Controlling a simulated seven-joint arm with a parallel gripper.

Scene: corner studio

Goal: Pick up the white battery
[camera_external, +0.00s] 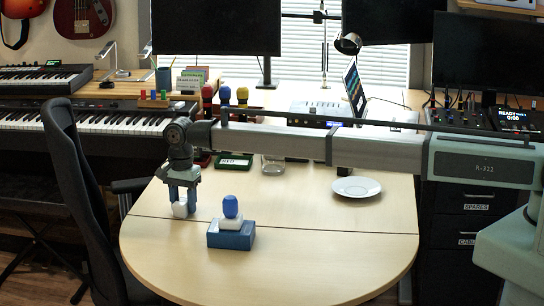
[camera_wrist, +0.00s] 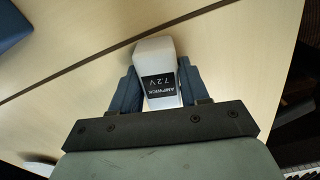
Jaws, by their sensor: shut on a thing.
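A blue block with a white and blue top (camera_external: 231,236) stands right of my gripper. A white plate (camera_external: 356,187) lies farther right. Colored-top items (camera_external: 225,95) and a glass jar (camera_external: 273,163) stand behind. A black chair (camera_external: 80,190) is at left. The table's front (camera_external: 300,270) is clear.

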